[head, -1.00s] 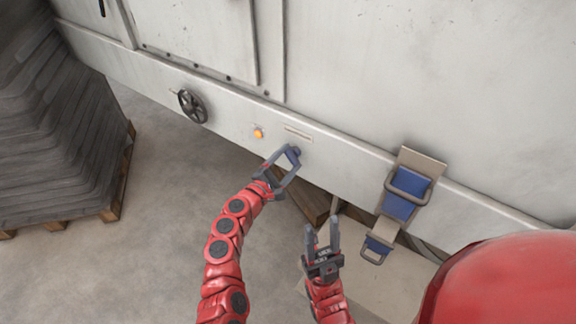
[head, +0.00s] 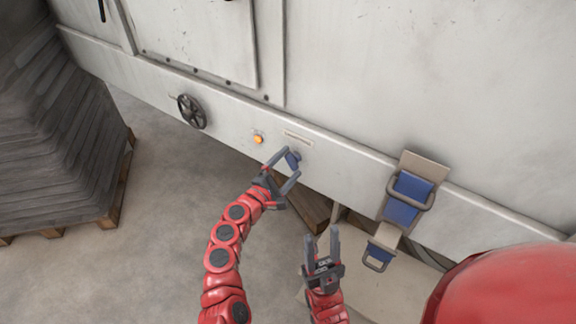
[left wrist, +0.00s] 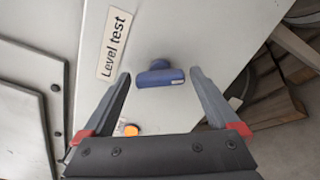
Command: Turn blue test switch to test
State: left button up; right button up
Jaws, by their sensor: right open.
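The blue test switch (head: 293,159) is on the white machine's lower rail, below a small label plate (head: 298,138). In the left wrist view the blue switch (left wrist: 160,76) has a bar handle lying nearly level across the picture, beside the label reading "Level test" (left wrist: 114,43). My left gripper (head: 292,163) is open, with its fingers on either side of the switch. The left wrist view shows gaps between the handle and both fingers. My right gripper (head: 322,242) is open and empty, low in front of the machine.
An orange button or lamp (head: 258,139) is left of the switch, with a black handwheel (head: 192,111) farther left. A bracket with blue parts (head: 407,200) hangs at the right. A pallet stack (head: 60,150) stands at the left. Floor between is clear.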

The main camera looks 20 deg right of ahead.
pick_arm(q)
jog(key=shift+s+a, duration=0.1)
jog(key=b+v, duration=0.2)
jog(key=v, duration=1.5)
jog(key=shift+b, duration=0.4)
jog(key=shift+f, duration=0.1)
